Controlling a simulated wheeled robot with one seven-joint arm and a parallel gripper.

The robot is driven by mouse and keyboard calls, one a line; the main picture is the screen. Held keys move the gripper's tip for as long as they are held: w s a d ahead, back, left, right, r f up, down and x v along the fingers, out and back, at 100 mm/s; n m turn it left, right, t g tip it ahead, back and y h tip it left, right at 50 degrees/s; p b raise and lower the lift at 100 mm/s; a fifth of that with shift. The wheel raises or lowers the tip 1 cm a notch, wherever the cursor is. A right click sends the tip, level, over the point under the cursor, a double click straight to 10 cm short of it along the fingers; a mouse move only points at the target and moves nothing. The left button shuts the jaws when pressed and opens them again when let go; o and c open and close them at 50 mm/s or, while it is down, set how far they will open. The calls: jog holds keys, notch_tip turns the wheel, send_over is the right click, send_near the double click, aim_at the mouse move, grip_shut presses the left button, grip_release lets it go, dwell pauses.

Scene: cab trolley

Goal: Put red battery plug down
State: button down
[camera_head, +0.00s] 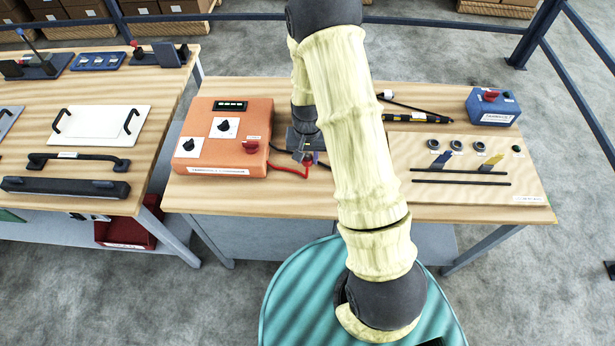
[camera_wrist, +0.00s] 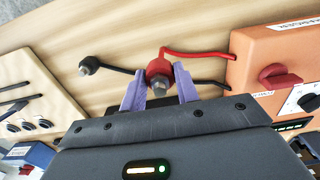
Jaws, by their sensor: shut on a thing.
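The red battery plug (camera_wrist: 159,70) is a red round piece with a grey metal tip, and a red cable runs from it to the orange box (camera_wrist: 259,60). In the wrist view my gripper (camera_wrist: 160,88) has its two purple fingers on either side of the plug, shut on it. In the head view my gripper (camera_head: 308,158) is low over the table just right of the orange box (camera_head: 225,132), with the red plug (camera_head: 307,161) partly hidden by it. I cannot tell whether the plug touches the table. A black plug (camera_wrist: 89,66) on a black cable lies on the wood nearby.
A board (camera_head: 530,184) with round sockets and black rods lies at the right, with a blue box (camera_head: 493,106) behind it. Another table (camera_head: 150,85) with handles and panels stands at the left. Bare table (camera_head: 260,195) shows in front of the orange box.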

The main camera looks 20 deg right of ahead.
aim_at(307, 166)
jog(key=shift+f+p, duration=0.75)
jog(key=shift+f, duration=1.8)
jog(key=shift+f+p, duration=0.75)
jog(key=shift+f, duration=1.35)
jog(key=shift+f, duration=0.1)
jog(key=c, duration=1.1)
grip_release()
jog(key=shift+o, duration=0.2)
jog(key=shift+r, duration=0.25)
